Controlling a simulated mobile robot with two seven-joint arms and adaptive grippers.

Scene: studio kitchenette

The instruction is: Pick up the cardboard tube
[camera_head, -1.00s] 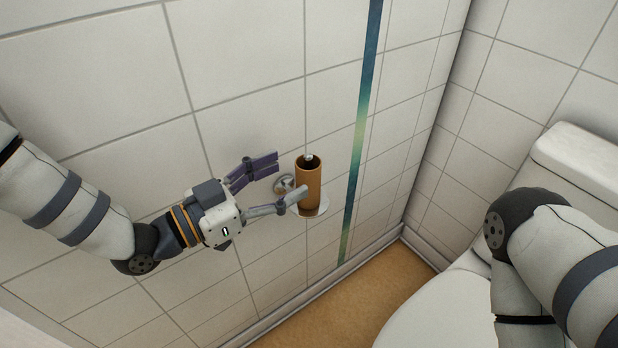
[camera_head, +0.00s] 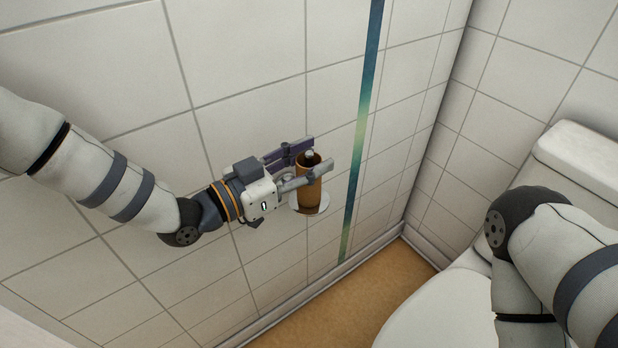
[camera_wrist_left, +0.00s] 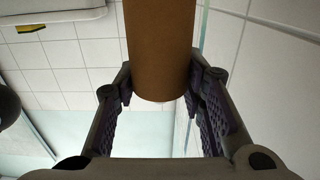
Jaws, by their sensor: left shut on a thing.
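The brown cardboard tube (camera_head: 309,196) stands upright on a wall-mounted holder, around its post, whose metal tip (camera_head: 309,154) shows at the tube's open top. The holder's round pale base plate (camera_head: 318,207) shows below the tube. My left gripper (camera_head: 318,160) is shut on the tube near its upper part, one finger on each side. In the left wrist view the tube (camera_wrist_left: 160,50) sits between the two padded fingers. My right arm shows at the right of the head view, but its gripper is out of view.
The white tiled wall (camera_head: 245,120) is close behind the tube. A blue-green vertical stripe (camera_head: 361,130) runs down the wall just right of it. A white toilet (camera_head: 435,305) stands at the right. Tan floor (camera_head: 350,298) shows below.

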